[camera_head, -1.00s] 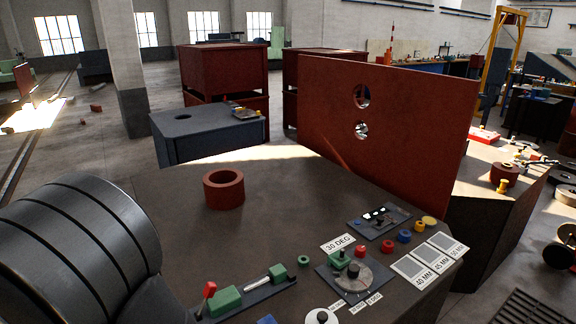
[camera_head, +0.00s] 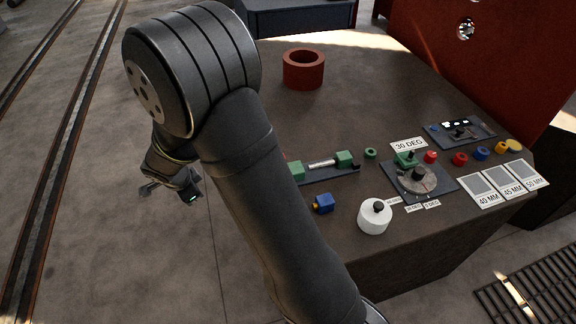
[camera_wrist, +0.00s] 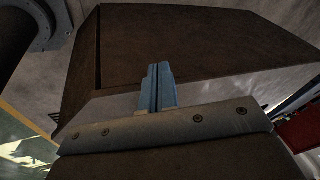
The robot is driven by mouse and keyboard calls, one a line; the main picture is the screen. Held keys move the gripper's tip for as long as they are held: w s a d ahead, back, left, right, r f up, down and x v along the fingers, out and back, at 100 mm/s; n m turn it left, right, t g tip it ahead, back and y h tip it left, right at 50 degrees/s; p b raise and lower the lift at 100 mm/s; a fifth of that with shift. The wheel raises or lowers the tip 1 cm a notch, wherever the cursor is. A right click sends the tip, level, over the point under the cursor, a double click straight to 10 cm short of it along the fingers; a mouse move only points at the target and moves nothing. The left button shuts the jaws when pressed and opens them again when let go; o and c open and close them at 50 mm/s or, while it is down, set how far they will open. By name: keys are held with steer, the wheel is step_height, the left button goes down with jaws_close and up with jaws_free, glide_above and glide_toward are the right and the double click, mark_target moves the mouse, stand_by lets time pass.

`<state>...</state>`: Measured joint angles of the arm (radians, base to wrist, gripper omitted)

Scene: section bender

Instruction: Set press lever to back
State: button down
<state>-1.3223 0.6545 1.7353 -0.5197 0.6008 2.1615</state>
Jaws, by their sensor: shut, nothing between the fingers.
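On the dark bench, a rail fixture with green blocks (camera_head: 344,159) and a silver rod lies just right of my arm. Its left end, where a red-handled lever showed earlier, is mostly hidden behind the arm. A panel with a small black lever (camera_head: 460,132) sits at the far right of the bench. I cannot tell which of these is the press lever. My gripper (camera_head: 150,189) hangs left of the bench, apart from both levers. In the wrist view, its blue fingers (camera_wrist: 158,82) are together and empty, with a dark box-like body behind them.
A red-brown ring (camera_head: 303,69) stands at the back. A large red plate (camera_head: 480,60) rises at right. The floor at left is open.

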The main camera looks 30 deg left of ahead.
steer(key=w+f+m+g+y, duration=0.1)
steer(key=w+f+m+y, duration=0.25)
steer(key=f+y, duration=0.2)
steer(key=w+d+r+m+t+y, duration=0.1)
steer(key=w+d+m+t, duration=0.1)
steer(key=w+d+t, duration=0.1)
steer(key=w+d+r+m+t+y, duration=0.1)
steer(key=w+d+m+t, duration=0.1)
steer(key=w+d, duration=0.4)
steer(key=w+d+r+m+t+y, duration=0.1)
steer(key=w+d+m+t, duration=0.2)
steer(key=w+d, duration=0.1)
steer(key=shift+w+d+r+m+t+y, duration=0.25)
steer(key=shift+r+m+t, duration=0.05)
steer(key=shift+r+m, duration=0.1)
steer(key=d+t+h, duration=0.1)
steer(key=d, duration=0.2)
steer(key=d+m+t+h, duration=0.1)
steer(key=d, duration=0.3)
steer(key=d+f+m+t, duration=0.1)
steer(key=d, duration=0.3)
steer(key=shift+s+d+f+h, duration=0.1)
steer(key=shift+s+d+h, duration=0.15)
steer(key=shift+h, duration=0.15)
steer(key=shift+w, duration=0.1)
